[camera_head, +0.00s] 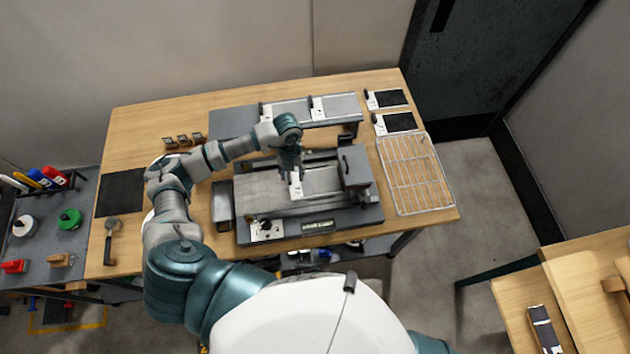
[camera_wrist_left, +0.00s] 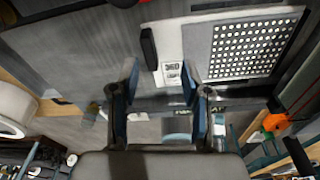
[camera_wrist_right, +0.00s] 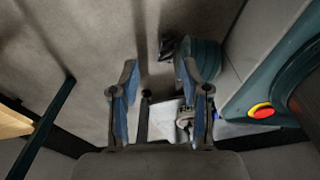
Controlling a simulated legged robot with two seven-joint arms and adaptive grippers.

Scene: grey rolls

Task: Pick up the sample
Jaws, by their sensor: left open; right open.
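My left gripper (camera_head: 291,166) is over the grey bench machine (camera_head: 318,221), pointing down. In the left wrist view its two fingers (camera_wrist_left: 160,80) are apart with nothing held between them. Just beyond the fingertips is a white tag (camera_wrist_left: 172,73) with a black handle (camera_wrist_left: 149,48), beside a perforated plate (camera_wrist_left: 198,40). The white tag also shows in the head view (camera_head: 296,186), under the gripper. I cannot tell for sure which piece is the sample. My right gripper (camera_wrist_right: 160,85) is open and empty above the floor; the head view does not show it.
Two dark tagged plates (camera_head: 397,122) and a wire rack (camera_head: 414,180) lie at the table's right. A second grey unit (camera_head: 235,121) stands at the back. A black mat (camera_head: 121,192) and a hammer-like tool (camera_head: 111,238) lie at the left. A red button (camera_wrist_right: 262,110) is near my right gripper.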

